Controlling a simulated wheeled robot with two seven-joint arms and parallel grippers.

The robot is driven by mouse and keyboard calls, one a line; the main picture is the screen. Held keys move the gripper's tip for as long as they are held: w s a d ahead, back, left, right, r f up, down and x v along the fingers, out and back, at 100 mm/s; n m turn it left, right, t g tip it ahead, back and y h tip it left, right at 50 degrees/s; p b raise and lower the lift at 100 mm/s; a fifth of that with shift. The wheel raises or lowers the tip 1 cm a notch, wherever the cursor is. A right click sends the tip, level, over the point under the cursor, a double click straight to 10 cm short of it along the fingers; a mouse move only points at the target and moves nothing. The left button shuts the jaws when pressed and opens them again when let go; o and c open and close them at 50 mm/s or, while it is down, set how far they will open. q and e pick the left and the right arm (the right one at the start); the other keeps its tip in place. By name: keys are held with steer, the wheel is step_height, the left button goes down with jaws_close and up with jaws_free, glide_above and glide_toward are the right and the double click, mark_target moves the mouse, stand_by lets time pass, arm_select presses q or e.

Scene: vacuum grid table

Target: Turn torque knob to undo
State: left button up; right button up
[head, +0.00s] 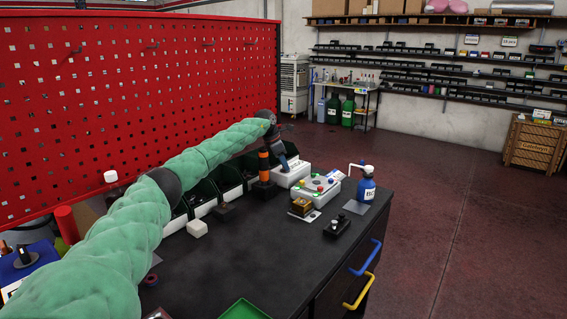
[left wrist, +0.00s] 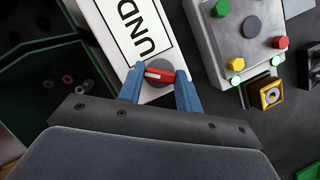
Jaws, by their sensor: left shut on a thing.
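The torque knob (left wrist: 158,75) is red with a white stripe and sits on a grey round base. It is on a white box (left wrist: 108,22) with a black-framed label whose visible letters read "UND". The box also shows in the head view (head: 293,176) at the far end of the bench. My left gripper (left wrist: 160,80) has its blue fingers on either side of the knob, shut on it. In the head view my left gripper (head: 284,165) reaches down to the box, and the knob is hidden there. My right gripper is not in view.
A grey box with coloured knobs (head: 320,188) stands just right of the white box. A blue bottle (head: 366,185) is beyond it. Dark green bins (head: 228,178) line the red pegboard (head: 130,90). The front of the black bench (head: 250,260) is mostly clear.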

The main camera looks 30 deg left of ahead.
arm_select(q)
steer(key=shift+a+m, duration=0.1)
steer(key=shift+m, duration=0.5)
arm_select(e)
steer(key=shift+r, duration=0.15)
arm_select(q)
steer(key=shift+h, duration=0.3)
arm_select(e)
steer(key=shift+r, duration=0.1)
arm_select(q)
steer(key=o, duration=1)
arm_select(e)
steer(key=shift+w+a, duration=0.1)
arm_select(q)
steer(key=b+v, duration=0.1)
steer(key=v, duration=0.6)
steer(key=shift+a+r, duration=0.1)
steer(key=shift+r, duration=0.3)
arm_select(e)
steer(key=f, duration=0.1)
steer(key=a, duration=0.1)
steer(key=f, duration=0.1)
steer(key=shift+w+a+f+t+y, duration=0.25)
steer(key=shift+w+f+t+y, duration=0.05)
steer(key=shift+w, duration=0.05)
